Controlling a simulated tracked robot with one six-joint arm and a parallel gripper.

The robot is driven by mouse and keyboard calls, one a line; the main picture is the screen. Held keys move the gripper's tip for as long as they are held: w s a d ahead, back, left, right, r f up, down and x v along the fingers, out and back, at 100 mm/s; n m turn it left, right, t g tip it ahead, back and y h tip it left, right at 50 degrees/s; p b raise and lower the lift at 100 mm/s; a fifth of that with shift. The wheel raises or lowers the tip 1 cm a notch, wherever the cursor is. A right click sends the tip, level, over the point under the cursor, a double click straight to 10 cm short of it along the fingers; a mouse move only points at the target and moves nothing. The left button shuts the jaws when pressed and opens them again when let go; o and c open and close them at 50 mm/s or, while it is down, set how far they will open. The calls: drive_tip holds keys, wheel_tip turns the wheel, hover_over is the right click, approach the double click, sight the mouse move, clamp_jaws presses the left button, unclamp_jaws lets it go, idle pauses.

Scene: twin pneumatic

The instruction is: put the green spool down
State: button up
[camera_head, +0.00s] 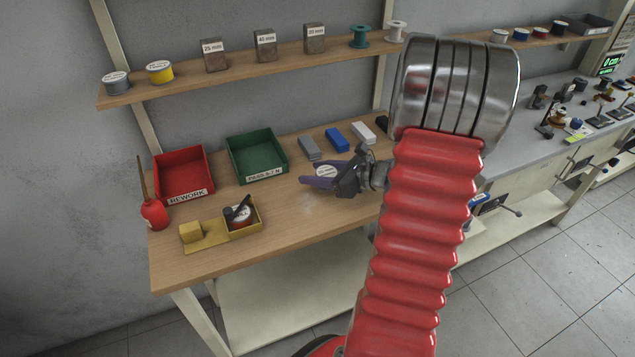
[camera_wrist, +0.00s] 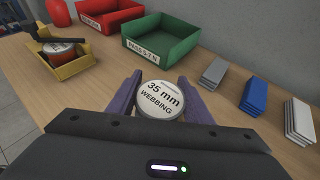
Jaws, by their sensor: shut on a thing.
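My gripper (camera_head: 318,178) has purple fingers and is shut on a round spool, one finger on each side. The spool's white top (camera_wrist: 160,99) reads "35 mm WEBBING" and faces up in the wrist view. The spool's side colour is mostly hidden by the fingers, so I cannot tell whether it is green. The spool is over the wooden bench (camera_head: 290,222); whether it touches the wood I cannot tell. A separate teal-green spool (camera_head: 359,37) stands on the shelf.
A red REWORK bin (camera_head: 183,172) and a green bin (camera_head: 257,157) stand at the back left. A yellow holder (camera_head: 207,245) and a red oil can (camera_head: 154,212) are at left. Grey (camera_head: 310,149), blue (camera_head: 337,139) and white (camera_head: 363,133) blocks lie behind my gripper. The front wood is bare.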

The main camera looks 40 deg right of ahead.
sight(317, 190)
drive_tip(key=shift+f, duration=1.85)
drive_tip(key=o, duration=1.1)
drive_tip(key=shift+f, duration=0.1)
drive_tip(key=shift+s, duration=0.1)
drive_tip(key=v, duration=1.2)
